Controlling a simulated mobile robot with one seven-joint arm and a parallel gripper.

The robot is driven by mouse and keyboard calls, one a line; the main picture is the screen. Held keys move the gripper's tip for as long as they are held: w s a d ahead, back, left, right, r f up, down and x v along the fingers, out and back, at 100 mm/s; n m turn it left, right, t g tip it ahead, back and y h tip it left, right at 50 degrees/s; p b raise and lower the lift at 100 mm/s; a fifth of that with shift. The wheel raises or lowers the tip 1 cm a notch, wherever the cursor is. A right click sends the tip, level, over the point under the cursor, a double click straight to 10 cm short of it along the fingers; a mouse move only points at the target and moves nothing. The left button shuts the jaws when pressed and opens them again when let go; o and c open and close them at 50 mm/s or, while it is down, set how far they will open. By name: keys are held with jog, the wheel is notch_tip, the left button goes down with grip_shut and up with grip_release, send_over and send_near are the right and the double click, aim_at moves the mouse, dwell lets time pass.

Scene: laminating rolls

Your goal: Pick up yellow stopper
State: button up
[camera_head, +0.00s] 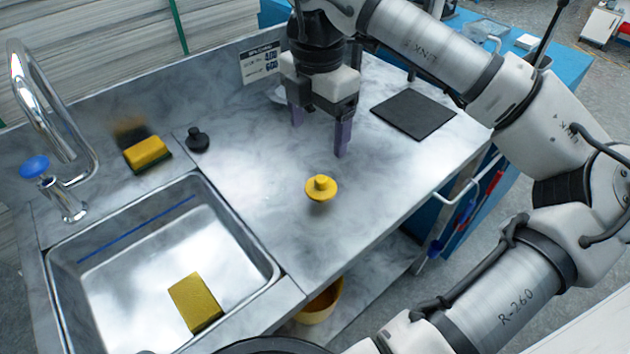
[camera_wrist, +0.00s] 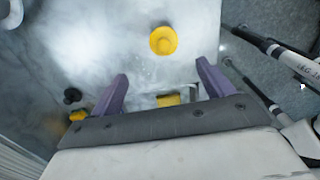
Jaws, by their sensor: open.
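The yellow stopper (camera_head: 321,188) is a round disc with a knob on top, standing on the grey marbled counter (camera_head: 250,200) to the right of the sink. In the wrist view the yellow stopper (camera_wrist: 163,40) lies beyond the fingertips, between their lines. My gripper (camera_head: 319,140) is open and empty, above the counter and behind the stopper in the head view, apart from it. Its two purple fingers also show in the wrist view (camera_wrist: 162,72), spread wide.
A black stopper (camera_head: 198,139) and a yellow sponge (camera_head: 148,154) stand behind the sink (camera_head: 275,268). Another yellow sponge (camera_head: 194,302) lies in the sink. A tall faucet (camera_head: 50,110) rises at left. A dark mat (camera_head: 413,114) lies at right. Counter around the stopper is clear.

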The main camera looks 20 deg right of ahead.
send_over(321, 178)
jog(key=f, duration=0.6)
jog(key=shift+w+a+f+p, duration=0.2)
jog(key=shift+a+p, duration=0.05)
jog(key=shift+p, duration=0.1)
jog(key=shift+s+d+f+p, duration=0.15)
jog(key=shift+f+p, duration=0.3)
jog(key=shift+f, duration=0.9)
jog(key=shift+s+d+f+p, duration=0.1)
jog(key=shift+f+p, duration=0.3)
jog(key=shift+f, duration=0.9)
jog(key=shift+c, duration=0.3)
jog(key=c, duration=1)
